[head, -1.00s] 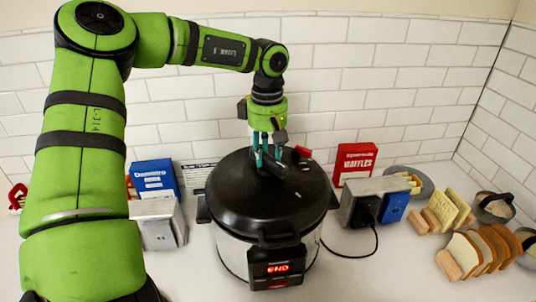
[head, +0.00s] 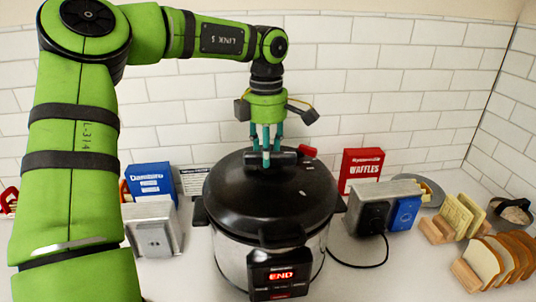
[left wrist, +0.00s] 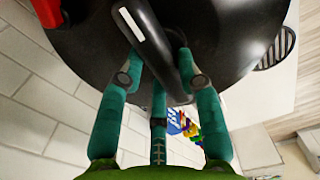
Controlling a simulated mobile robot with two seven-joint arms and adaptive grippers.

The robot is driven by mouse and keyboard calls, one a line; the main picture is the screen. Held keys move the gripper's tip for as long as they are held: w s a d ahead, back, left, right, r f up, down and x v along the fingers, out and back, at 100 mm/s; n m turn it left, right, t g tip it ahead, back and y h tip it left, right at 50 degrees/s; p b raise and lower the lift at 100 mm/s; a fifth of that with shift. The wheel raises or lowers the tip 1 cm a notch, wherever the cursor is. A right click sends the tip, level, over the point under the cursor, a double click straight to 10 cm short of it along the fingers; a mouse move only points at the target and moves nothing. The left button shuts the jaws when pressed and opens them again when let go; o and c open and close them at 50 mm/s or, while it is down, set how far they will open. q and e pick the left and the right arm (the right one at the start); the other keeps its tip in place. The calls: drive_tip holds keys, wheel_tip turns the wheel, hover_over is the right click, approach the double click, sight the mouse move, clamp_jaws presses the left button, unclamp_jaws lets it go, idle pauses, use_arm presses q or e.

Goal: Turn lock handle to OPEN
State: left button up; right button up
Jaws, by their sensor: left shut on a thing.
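A black pressure cooker lid (head: 235,200) sits on a silver pot (head: 232,262). The black lock handle (head: 286,158) stands on top of the lid and lies roughly crosswise in the head view. My left gripper (head: 266,158) comes down from above with its teal fingers around the handle, shut on it. The fingers partly hide the handle in the head view. My right gripper is not in view.
A red piece (head: 307,151) is on the lid behind the handle. The cooker's display (head: 281,276) reads END. A red waffle box (head: 360,168), a toaster (head: 373,205) and bread slices (head: 490,262) are right; a blue box (head: 150,181) and metal appliance (head: 152,230) are left.

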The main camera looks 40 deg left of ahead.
use_arm(q)
drive_tip(key=shift+s+f+n, duration=0.15)
drive_tip(key=shift+f+n, duration=0.05)
drive_tip(key=shift+n, duration=0.5)
drive_tip(key=shift+b, duration=0.3)
drive_tip(key=o, duration=1.2)
drive_tip(key=shift+c, duration=0.2)
drive_tip(key=shift+a, duration=0.1)
drive_tip(key=shift+r, duration=0.1)
wheel_tip(320, 180, up, 12)
